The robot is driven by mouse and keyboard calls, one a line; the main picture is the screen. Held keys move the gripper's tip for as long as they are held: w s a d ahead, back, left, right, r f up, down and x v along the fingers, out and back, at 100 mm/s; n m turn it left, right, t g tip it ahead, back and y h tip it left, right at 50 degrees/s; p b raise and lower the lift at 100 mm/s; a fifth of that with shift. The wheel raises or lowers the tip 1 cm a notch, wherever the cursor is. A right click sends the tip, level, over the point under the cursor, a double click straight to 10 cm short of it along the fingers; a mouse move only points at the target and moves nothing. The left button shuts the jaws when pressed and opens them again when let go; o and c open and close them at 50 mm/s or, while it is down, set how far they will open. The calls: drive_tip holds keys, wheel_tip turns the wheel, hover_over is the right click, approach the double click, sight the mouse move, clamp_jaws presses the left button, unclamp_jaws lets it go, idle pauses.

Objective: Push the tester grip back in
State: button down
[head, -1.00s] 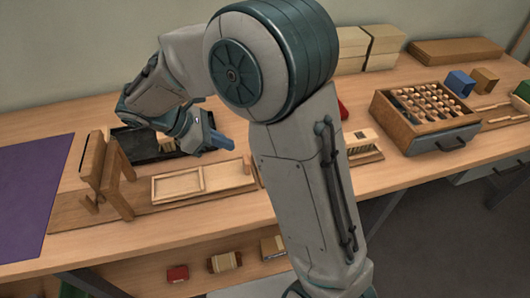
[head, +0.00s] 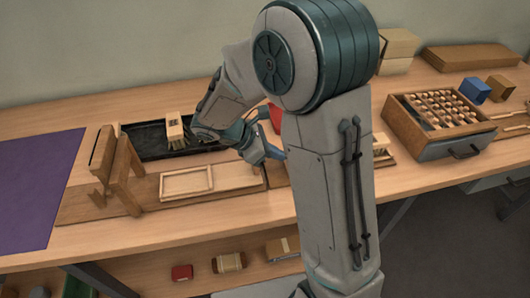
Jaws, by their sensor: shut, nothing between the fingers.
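A wooden tester (head: 128,172) stands at the left of the bench, with upright posts and a tilted board on a long base. Its base carries a shallow framed tray (head: 187,183) and a pale flat panel (head: 235,176). I cannot make out a separate grip; it may be hidden by my arm or too small to tell. My gripper (head: 275,153) has blue fingers, is shut and empty, and points down right just above the right end of the base. I cannot tell whether it touches anything. My arm covers the bench right of it.
Behind the tester lies a black tray (head: 150,152) holding a pale brush block (head: 175,132). A red object (head: 276,116) is partly hidden behind my arm. A wooden crate of pegs (head: 398,124) stands at right. A purple mat (head: 38,180) lies at far left.

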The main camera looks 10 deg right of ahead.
drive_tip(key=shift+d, duration=0.75)
drive_tip(key=shift+p, duration=0.3)
drive_tip(key=a, duration=0.3)
drive_tip(key=a+p, duration=0.1)
drive_tip(key=a, duration=0.1)
drive_tip(key=shift+r, duration=0.35)
drive_tip(key=v, duration=0.9)
drive_tip(key=s+d+r+m+t+y+p, duration=0.2)
drive_tip(key=s+d+r+m+y+p, duration=0.4)
drive_tip(key=s+m, duration=0.8)
drive_tip(key=d+r+m+y, duration=0.3)
drive_tip(key=d+m, duration=0.1)
drive_tip(key=shift+s+t, duration=0.15)
drive_tip(key=shift+t, duration=0.25)
